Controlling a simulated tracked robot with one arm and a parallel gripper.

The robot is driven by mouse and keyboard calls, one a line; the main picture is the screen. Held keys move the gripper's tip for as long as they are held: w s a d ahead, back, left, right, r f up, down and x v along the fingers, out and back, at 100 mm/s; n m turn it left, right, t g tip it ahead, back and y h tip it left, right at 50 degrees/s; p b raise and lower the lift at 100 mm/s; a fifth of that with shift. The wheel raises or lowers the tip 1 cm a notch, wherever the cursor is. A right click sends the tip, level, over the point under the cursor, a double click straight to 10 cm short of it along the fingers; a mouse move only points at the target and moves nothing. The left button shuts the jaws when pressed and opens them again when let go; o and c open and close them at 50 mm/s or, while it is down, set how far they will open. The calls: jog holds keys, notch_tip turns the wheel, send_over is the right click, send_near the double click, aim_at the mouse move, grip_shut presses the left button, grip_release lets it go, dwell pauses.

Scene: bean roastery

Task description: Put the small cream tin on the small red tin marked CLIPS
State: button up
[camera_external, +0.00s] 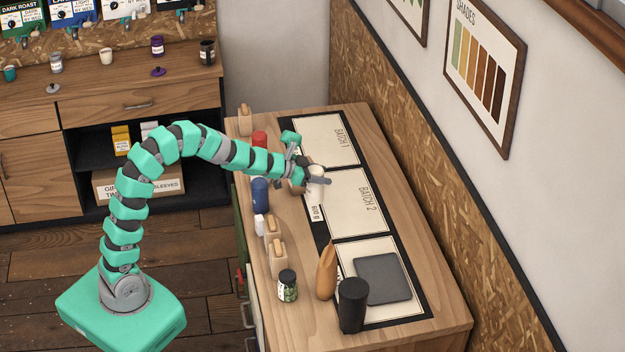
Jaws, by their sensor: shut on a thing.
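My gripper (319,181) is shut on a small cream tin (316,194) above the near left part of the BATCH 2 panel. The tin looks upright; the fingers cover its upper part. I cannot tell whether its base touches the surface. A small red object (260,138), possibly the red tin, stands at the counter's left side toward the far end, behind my arm. My arm hides its lower part, and no CLIPS marking can be read. My gripper is to the right of it and nearer the camera.
A blue container (260,190), a small white item (260,226) and wooden blocks (278,258) line the counter's left edge. The BATCH 1 panel (325,142) is mostly clear.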

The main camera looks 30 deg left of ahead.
jog(key=w+a+r+n+t+y+p, duration=0.1)
jog(key=a+r+n+y+p, duration=0.1)
jog(key=a, duration=1)
jog(key=w+a+r+n+t+y+p, duration=0.1)
jog(key=w+a+r+n+y, duration=0.15)
jog(key=a, duration=1.05)
jog(key=w+a+r+n+t+y+p, duration=0.1)
jog(key=a+r+n+y+p, duration=0.15)
jog(key=a, duration=0.95)
jog(key=a+p+x, duration=0.1)
jog(key=x, duration=0.7)
jog(key=w+a+p+x, duration=0.1)
jog(key=a+p+x, duration=0.1)
jog(key=x, duration=0.6)
jog(key=shift+a+r, duration=0.25)
jog(key=shift+a, duration=0.05)
jog(key=shift+f, duration=0.1)
jog(key=o, duration=1.1)
jog(key=shift+o, duration=0.2)
jog(key=shift+p, duration=0.3)
jog(key=b+v, duration=0.2)
jog(key=v, duration=1)
